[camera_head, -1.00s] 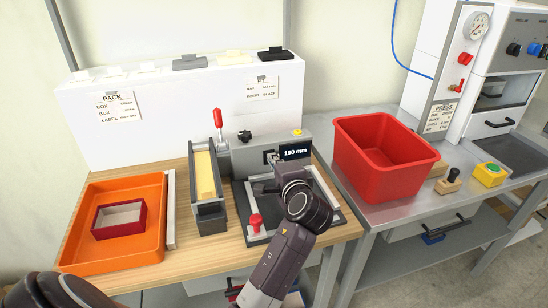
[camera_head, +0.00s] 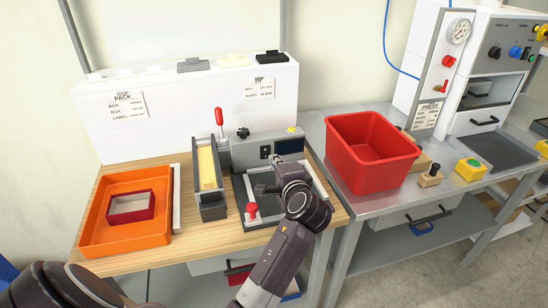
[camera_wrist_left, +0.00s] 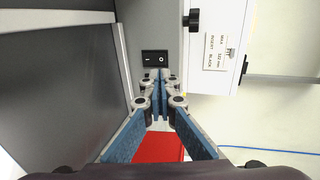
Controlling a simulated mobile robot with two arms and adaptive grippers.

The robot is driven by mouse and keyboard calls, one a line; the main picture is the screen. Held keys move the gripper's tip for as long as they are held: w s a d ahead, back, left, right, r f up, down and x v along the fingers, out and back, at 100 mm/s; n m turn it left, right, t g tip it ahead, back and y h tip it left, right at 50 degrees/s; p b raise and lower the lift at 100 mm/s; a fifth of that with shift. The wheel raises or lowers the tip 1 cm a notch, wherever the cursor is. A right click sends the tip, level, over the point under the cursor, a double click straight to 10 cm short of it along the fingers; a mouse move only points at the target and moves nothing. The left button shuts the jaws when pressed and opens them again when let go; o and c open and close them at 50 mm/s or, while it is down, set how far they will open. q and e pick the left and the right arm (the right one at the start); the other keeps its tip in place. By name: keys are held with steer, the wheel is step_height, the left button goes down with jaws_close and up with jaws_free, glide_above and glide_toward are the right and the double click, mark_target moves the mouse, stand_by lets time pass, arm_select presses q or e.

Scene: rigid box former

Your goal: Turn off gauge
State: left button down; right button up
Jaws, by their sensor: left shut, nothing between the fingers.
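The gauge (camera_head: 244,152) is a grey unit at the back of the wooden bench, with a dark screen (camera_head: 290,146) showing no reading. Its black rocker switch (camera_head: 265,152), marked with a line and a circle, also shows in the left wrist view (camera_wrist_left: 155,57). My left gripper (camera_head: 277,163) is in front of the gauge, between switch and screen. In the left wrist view its blue fingers (camera_wrist_left: 156,92) are shut and empty, with their tips right beside the switch; contact cannot be told. My right gripper is not in view.
A red-knobbed fixture (camera_head: 252,210) lies below my left gripper. A grey trough (camera_head: 207,180) and an orange tray (camera_head: 98,236) holding a small red box (camera_head: 131,207) stand left. A large red bin (camera_head: 371,152) is close on the right.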

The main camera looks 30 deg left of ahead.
arm_select(q)
steer(key=r+p+v, duration=0.1)
steer(key=p+v, duration=0.3)
steer(key=v, duration=0.3)
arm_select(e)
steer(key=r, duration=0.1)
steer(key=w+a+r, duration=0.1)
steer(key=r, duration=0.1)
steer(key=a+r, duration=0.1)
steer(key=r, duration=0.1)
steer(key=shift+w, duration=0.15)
arm_select(q)
steer(key=shift+s+a+r, duration=0.1)
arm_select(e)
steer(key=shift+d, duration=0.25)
